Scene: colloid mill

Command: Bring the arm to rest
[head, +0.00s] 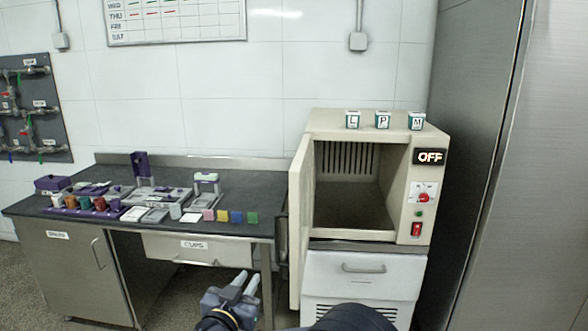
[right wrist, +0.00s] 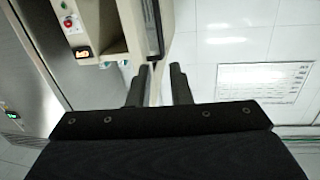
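My right gripper (head: 247,280) is in the lower middle of the head view, in front of the bench and left of the open oven door (head: 302,225). Its two fingers are apart. The right wrist view shows the same gripper (right wrist: 159,72) with a gap between the fingers and nothing clearly held. Part of my dark arm shows at the bottom edge of the head view. My left gripper is in neither view.
The cream oven (head: 425,200) stands open and looks empty, its display reading OFF. Lettered cubes (head: 382,120) sit on top. The dark bench (head: 255,184) carries colored blocks, cups and small devices. A tall steel cabinet (head: 535,200) stands at the right. Floor shows at the lower left.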

